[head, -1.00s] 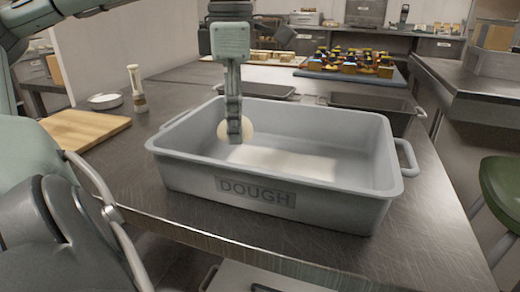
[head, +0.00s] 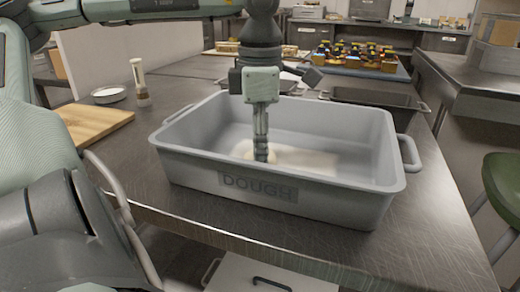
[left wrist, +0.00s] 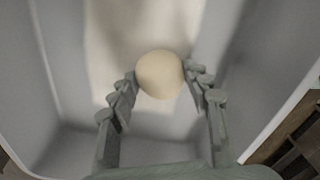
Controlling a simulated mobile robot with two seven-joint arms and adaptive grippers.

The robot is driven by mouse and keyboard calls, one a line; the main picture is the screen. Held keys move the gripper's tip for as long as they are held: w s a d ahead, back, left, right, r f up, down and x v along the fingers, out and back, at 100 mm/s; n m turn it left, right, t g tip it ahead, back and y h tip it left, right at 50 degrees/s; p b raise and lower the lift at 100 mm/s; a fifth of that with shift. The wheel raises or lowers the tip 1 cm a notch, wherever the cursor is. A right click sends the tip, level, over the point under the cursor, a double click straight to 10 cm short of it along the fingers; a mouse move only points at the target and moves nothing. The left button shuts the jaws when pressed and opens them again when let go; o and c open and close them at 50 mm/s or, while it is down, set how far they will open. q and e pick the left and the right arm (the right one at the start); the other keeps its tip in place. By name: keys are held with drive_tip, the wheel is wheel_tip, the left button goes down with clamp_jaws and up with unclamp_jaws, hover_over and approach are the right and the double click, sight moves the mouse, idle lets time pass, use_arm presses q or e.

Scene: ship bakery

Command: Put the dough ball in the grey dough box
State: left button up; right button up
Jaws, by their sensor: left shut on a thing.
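The grey dough box (head: 375,205), marked DOUGH, stands on the steel table and has handles at its ends. My left gripper (head: 261,155) reaches down inside the box, left of its middle. It is shut on the pale dough ball (head: 244,150), which is partly hidden behind the fingers in the head view. In the left wrist view the ball (left wrist: 160,74) sits between the two fingertips, over the box's floor. I cannot tell whether the ball touches the floor. My right gripper is not in view.
A wooden board (head: 92,122), a white dish (head: 109,95) and a small upright bottle (head: 139,84) stand left of the box. Dark trays (head: 375,98) and a blue tray of pastries (head: 350,70) lie behind it. A green stool (head: 505,190) is at right.

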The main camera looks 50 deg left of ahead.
use_arm(q)
drive_tip(key=shift+f, duration=0.1)
drive_tip(key=o, duration=1.2)
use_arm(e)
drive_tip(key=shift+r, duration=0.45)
use_arm(q)
wheel_tip(320, 180, up, 2)
drive_tip(key=shift+r, duration=0.2)
wheel_tip(320, 180, up, 10)
drive_tip(key=p, duration=0.1)
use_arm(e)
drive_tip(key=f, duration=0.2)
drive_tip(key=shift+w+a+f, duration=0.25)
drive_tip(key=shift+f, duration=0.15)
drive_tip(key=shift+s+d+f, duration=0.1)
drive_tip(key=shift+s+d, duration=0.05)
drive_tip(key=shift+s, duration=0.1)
